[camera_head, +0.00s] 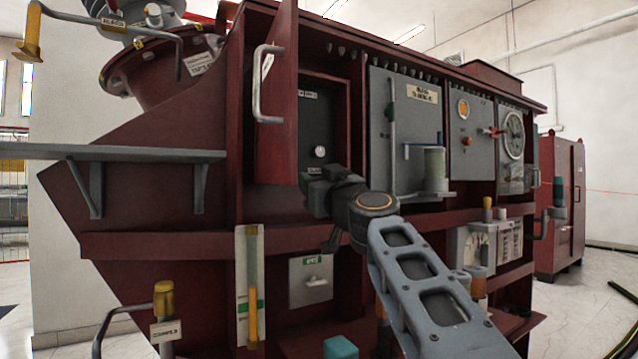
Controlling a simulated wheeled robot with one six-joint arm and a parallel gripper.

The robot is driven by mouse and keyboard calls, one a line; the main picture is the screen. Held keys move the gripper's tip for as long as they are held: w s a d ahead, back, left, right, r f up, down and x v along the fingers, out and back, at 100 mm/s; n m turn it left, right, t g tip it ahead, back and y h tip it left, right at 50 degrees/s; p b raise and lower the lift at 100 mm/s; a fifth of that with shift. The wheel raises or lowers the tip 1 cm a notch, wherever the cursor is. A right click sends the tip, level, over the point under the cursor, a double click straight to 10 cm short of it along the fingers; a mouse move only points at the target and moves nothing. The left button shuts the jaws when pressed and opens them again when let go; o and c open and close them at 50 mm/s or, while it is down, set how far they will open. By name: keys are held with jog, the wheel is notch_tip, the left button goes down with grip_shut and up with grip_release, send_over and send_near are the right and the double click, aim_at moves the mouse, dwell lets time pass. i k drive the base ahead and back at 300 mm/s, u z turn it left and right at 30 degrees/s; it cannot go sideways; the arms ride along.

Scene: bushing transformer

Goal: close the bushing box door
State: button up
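A dark red door (283,150) with a grey bar handle (262,85) stands swung open on the front of the red transformer cabinet. Beside it the dark box interior (322,125) is exposed, with a small label and a pale round knob (319,151) inside. I take this door to be the bushing box door. My dark gripper (318,200) is in front of the cabinet, just below and right of the door's lower edge. It appears apart from the handle. Its fingers are dark and partly hidden by my wrist, so their opening is unclear.
Grey panels (405,130) with a spool-like part (435,168) and gauges lie right of the box. A grey shelf (130,152) juts out at left. A yellow-topped post (163,300) stands lower left. Open floor (585,310) shows at right.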

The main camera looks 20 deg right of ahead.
aim_at(276, 61)
jog(key=k, duration=1)
